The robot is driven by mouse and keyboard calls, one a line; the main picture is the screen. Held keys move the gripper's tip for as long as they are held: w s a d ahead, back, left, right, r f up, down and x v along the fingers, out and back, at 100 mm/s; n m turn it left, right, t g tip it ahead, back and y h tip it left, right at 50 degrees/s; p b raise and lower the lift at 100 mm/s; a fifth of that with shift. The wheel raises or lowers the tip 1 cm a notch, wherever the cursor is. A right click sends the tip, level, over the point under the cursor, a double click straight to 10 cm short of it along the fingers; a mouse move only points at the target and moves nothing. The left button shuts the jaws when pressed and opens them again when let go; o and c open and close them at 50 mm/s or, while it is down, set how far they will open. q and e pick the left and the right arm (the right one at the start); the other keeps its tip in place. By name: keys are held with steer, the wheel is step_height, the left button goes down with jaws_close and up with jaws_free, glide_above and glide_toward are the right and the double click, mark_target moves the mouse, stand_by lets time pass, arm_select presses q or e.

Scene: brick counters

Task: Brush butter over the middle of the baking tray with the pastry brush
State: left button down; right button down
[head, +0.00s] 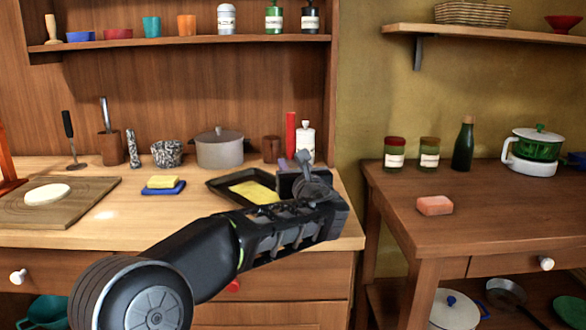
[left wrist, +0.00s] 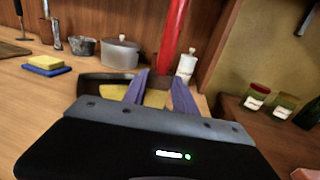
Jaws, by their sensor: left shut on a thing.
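The dark baking tray (head: 222,186) lies on the left counter, with a flat yellow area (head: 254,192) across its middle. The tray's rim (left wrist: 92,77) also shows in the left wrist view. My left gripper (head: 301,160) is over the tray's right side, its purple fingers pointing away. It is shut on the red pastry brush (left wrist: 173,35), whose handle stands nearly upright; the handle (head: 290,133) also shows in the head view. The brush's lower end is hidden, so I cannot tell whether it touches the tray. My right gripper is not in view.
A yellow block (head: 163,181) sits on a blue piece (head: 163,190) left of the tray. A grey pot (head: 219,152) and a white bottle (head: 305,142) stand behind. A wooden board (head: 90,205) lies at left. The counter front is clear apart from my arm.

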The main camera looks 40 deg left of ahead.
mark_target(291, 150)
arm_select(q)
steer(key=shift+r, duration=0.3)
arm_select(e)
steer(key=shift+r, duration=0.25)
